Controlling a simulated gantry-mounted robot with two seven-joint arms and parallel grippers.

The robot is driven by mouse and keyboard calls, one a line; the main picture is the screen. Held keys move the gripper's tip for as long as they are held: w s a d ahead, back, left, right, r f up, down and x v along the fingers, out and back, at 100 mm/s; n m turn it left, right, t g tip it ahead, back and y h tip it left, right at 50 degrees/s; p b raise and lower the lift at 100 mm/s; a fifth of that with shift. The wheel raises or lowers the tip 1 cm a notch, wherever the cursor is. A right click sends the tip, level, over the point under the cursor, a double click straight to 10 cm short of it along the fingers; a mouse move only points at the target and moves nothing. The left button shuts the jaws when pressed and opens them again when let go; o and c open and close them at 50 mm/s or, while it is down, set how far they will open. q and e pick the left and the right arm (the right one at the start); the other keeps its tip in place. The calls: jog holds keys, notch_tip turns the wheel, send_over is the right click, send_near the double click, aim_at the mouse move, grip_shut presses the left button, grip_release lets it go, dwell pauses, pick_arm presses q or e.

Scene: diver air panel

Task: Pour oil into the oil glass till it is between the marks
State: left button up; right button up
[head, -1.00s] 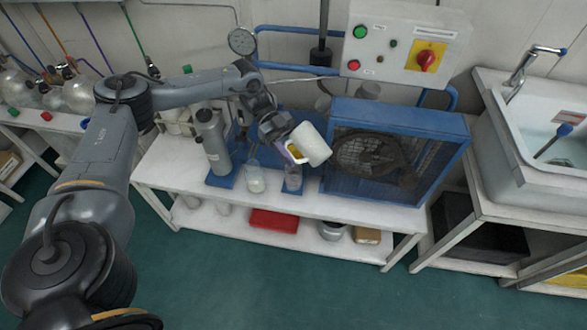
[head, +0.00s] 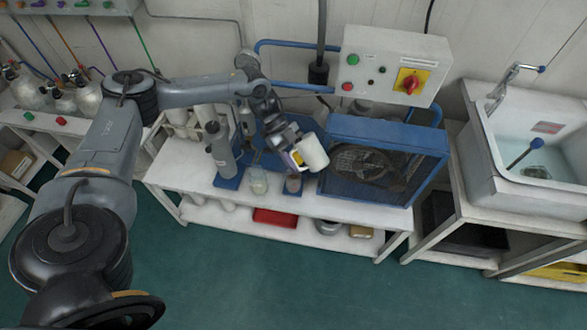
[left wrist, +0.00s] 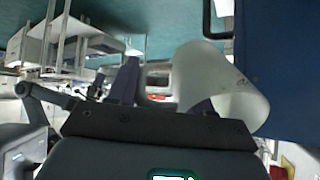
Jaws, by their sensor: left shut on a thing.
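My left gripper (head: 294,153) is shut on a white jug (head: 314,152) above the front of the white bench. A yellow patch shows beside the jug near the fingers. The jug is tilted, and its handle side is toward my gripper. It also shows in the left wrist view (left wrist: 212,82), with its handle by the fingers. A small glass (head: 293,185), likely the oil glass, stands just below the jug at the compressor's left end. Its marks and oil level are too small to read. Whether oil is flowing cannot be told. My right gripper is not in view.
A blue caged fan guard (head: 385,165) is close on the right. A control box (head: 394,66) hangs behind. A sink (head: 535,140) is at the far right.

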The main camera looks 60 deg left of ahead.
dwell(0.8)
pick_arm(q)
jog(key=y+p, duration=0.1)
jog(key=p, duration=0.3)
jog(key=shift+r+y, duration=0.15)
jog(key=shift+y, duration=0.15)
dwell(0.3)
dwell(0.8)
dwell(0.7)
